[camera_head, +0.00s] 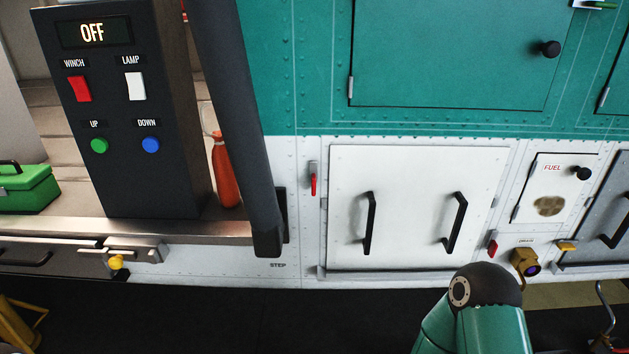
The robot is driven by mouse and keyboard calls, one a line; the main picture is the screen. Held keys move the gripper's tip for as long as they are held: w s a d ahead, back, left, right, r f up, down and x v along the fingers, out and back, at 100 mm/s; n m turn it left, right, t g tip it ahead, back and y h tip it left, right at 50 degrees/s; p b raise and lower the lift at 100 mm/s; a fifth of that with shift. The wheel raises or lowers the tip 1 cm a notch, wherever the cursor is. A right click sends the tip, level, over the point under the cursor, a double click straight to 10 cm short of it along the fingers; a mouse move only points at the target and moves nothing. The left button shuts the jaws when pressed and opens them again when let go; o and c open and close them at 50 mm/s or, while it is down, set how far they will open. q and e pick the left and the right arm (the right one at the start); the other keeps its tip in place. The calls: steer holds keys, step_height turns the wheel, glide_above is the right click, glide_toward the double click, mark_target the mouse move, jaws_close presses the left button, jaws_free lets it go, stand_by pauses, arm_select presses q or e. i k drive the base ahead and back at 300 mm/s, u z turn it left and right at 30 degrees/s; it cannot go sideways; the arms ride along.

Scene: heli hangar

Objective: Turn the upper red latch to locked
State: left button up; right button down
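A small red latch (313,184) sits on a grey mount at the upper left of the white two-handled panel (410,190). Its red lever hangs down, about vertical. A second red latch (493,248) sits lower, at the panel's lower right edge, and looks tilted. The panel lies flat in its frame, with two black handles on it. Neither of my grippers is in view. A teal arm link of mine, with a dark rounded joint, rises at the bottom, below the panel's right side.
A dark control box (125,110) reading OFF and a thick dark post (238,110) stand left of the latch. A brass fitting (525,262) and yellow lever (567,246) lie right of the panel. A curved metal handle (606,310) stands at lower right. The floor before the panel looks mostly clear.

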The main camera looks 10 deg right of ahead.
mark_target(313, 164)
steer(key=u, duration=1.6)
steer(key=i, duration=0.1)
steer(key=z, duration=2.9)
steer(key=k, duration=1.05)
steer(key=u, duration=1.35)
steer(key=i, duration=1)
steer(key=z, duration=0.05)
